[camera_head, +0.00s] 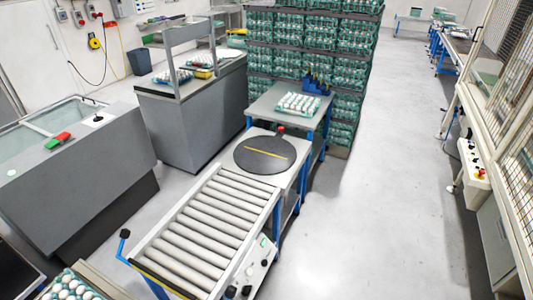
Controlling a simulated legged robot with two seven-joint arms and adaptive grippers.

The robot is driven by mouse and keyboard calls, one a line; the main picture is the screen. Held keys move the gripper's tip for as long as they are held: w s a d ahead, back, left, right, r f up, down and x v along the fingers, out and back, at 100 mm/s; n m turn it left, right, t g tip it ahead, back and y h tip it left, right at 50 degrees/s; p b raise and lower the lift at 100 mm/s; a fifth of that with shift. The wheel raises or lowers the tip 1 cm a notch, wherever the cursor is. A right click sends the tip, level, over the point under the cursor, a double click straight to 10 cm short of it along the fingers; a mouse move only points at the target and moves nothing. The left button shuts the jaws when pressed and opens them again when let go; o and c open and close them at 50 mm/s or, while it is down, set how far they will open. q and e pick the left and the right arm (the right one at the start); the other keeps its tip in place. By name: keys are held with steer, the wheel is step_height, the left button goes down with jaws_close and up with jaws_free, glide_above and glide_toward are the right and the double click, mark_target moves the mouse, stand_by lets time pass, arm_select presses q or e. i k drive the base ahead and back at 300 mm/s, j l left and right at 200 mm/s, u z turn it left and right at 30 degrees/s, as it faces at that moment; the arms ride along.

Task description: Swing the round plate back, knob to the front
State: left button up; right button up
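The round plate (252,161) is dark grey with a yellow stripe across it. It lies flat at the far end of the roller conveyor (205,222). A red knob (281,129) shows at the plate's back edge, on the side away from the rollers. Neither of my grippers is in view. Nothing lies on the plate.
A table (262,108) behind the plate holds a tray of eggs (298,103) and a blue rack (317,84). Tall stacks of green egg trays (345,60) stand behind. A grey cabinet (195,120) is left of the plate. The floor to the right is clear.

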mark_target(264, 155)
steer(key=i+l+z, duration=0.4)
steer(key=i+z, duration=0.35)
steer(key=i, duration=0.3)
steer(key=i+l, duration=0.1)
steer(key=i, duration=0.35)
steer(key=i+l+u, duration=0.1)
steer(key=i, duration=0.35)
steer(key=i+l, duration=0.1)
steer(key=i, duration=0.35)
steer(key=i+l+u, duration=0.1)
steer(key=i, duration=0.35)
